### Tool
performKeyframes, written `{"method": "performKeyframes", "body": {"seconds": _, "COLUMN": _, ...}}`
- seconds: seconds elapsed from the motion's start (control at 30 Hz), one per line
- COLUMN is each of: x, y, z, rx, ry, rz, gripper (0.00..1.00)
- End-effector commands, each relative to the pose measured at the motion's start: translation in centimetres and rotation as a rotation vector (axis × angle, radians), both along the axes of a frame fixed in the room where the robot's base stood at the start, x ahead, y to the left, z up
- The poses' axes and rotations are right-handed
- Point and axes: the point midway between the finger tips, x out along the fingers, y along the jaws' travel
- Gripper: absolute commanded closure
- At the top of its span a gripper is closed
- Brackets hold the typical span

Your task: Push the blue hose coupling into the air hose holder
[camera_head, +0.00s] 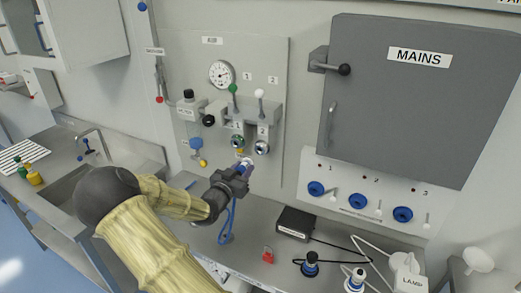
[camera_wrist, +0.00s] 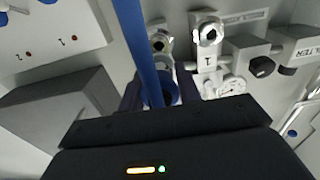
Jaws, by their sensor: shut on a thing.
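My gripper (camera_head: 240,170) is shut on the blue hose coupling, in front of the AIR panel (camera_head: 270,95). The coupling (camera_wrist: 168,97) shows between the jaws in the wrist view, partly hidden by the gripper body. Its blue hose (camera_head: 228,215) hangs down to the bench; the hose (camera_wrist: 135,50) crosses the wrist view. Two round metal-rimmed ports, port 1 (camera_head: 237,142) and port 2 (camera_head: 262,147), sit on the panel just above my gripper. I cannot tell which fitting is the air hose holder, or whether the coupling touches one.
A green lever (camera_head: 233,88) and a white lever (camera_head: 260,94) stand above the ports, with a gauge (camera_head: 221,73) to their left. The MAINS cabinet (camera_head: 400,100) is at right. A black box (camera_head: 297,223) and red padlock (camera_head: 268,255) lie on the bench.

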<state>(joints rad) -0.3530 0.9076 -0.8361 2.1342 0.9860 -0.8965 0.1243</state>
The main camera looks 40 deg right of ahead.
Motion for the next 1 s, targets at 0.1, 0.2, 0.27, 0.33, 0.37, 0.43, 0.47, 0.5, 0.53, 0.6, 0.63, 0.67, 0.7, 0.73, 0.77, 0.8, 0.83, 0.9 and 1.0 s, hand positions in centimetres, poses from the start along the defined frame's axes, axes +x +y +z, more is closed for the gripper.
{"method": "performKeyframes", "body": {"seconds": 0.1, "x": 0.0, "y": 0.0, "z": 0.0, "rx": -0.001, "ry": 0.0, "rz": -0.001, "gripper": 0.99}}
{"method": "performKeyframes", "body": {"seconds": 0.2, "x": 0.0, "y": 0.0, "z": 0.0, "rx": -0.001, "ry": 0.0, "rz": -0.001, "gripper": 0.99}}
{"method": "performKeyframes", "body": {"seconds": 0.27, "x": 0.0, "y": 0.1, "z": 0.0, "rx": -0.001, "ry": 0.0, "rz": 0.002, "gripper": 0.99}}
{"method": "performKeyframes", "body": {"seconds": 0.33, "x": 0.3, "y": 0.5, "z": -0.4, "rx": 0.0, "ry": 0.001, "rz": 0.014, "gripper": 0.99}}
{"method": "performKeyframes", "body": {"seconds": 0.37, "x": 0.5, "y": 0.8, "z": -0.6, "rx": -0.001, "ry": 0.002, "rz": 0.023, "gripper": 0.99}}
{"method": "performKeyframes", "body": {"seconds": 0.43, "x": 1.0, "y": 1.8, "z": -1.4, "rx": -0.001, "ry": 0.003, "rz": 0.055, "gripper": 0.99}}
{"method": "performKeyframes", "body": {"seconds": 0.47, "x": 1.3, "y": 2.4, "z": -2.0, "rx": -0.001, "ry": 0.004, "rz": 0.074, "gripper": 0.99}}
{"method": "performKeyframes", "body": {"seconds": 0.5, "x": 1.8, "y": 3.4, "z": -2.8, "rx": -0.001, "ry": 0.006, "rz": 0.105, "gripper": 0.99}}
{"method": "performKeyframes", "body": {"seconds": 0.53, "x": 2.2, "y": 4.2, "z": -3.4, "rx": -0.002, "ry": 0.007, "rz": 0.133, "gripper": 0.99}}
{"method": "performKeyframes", "body": {"seconds": 0.6, "x": 3.1, "y": 6.4, "z": -5.3, "rx": -0.001, "ry": 0.008, "rz": 0.21, "gripper": 0.99}}
{"method": "performKeyframes", "body": {"seconds": 0.63, "x": 3.5, "y": 7.4, "z": -6.2, "rx": -0.002, "ry": 0.01, "rz": 0.247, "gripper": 0.99}}
{"method": "performKeyframes", "body": {"seconds": 0.67, "x": 3.8, "y": 8.5, "z": -7.1, "rx": -0.001, "ry": 0.01, "rz": 0.286, "gripper": 0.99}}
{"method": "performKeyframes", "body": {"seconds": 0.7, "x": 4.2, "y": 10.0, "z": -8.4, "rx": -0.002, "ry": 0.012, "rz": 0.341, "gripper": 0.99}}
{"method": "performKeyframes", "body": {"seconds": 0.73, "x": 4.4, "y": 11.1, "z": -9.2, "rx": -0.002, "ry": 0.011, "rz": 0.381, "gripper": 0.99}}
{"method": "performKeyframes", "body": {"seconds": 0.77, "x": 4.6, "y": 12.1, "z": -10.2, "rx": -0.002, "ry": 0.012, "rz": 0.422, "gripper": 0.99}}
{"method": "performKeyframes", "body": {"seconds": 0.8, "x": 4.7, "y": 13.5, "z": -11.5, "rx": -0.002, "ry": 0.012, "rz": 0.477, "gripper": 0.99}}
{"method": "performKeyframes", "body": {"seconds": 0.83, "x": 4.9, "y": 14.6, "z": -12.4, "rx": -0.001, "ry": 0.013, "rz": 0.521, "gripper": 0.99}}
{"method": "performKeyframes", "body": {"seconds": 0.9, "x": 4.9, "y": 17.1, "z": -14.7, "rx": -0.002, "ry": 0.014, "rz": 0.619, "gripper": 0.99}}
{"method": "performKeyframes", "body": {"seconds": 1.0, "x": 4.6, "y": 20.2, "z": -17.5, "rx": -0.003, "ry": 0.013, "rz": 0.747, "gripper": 0.99}}
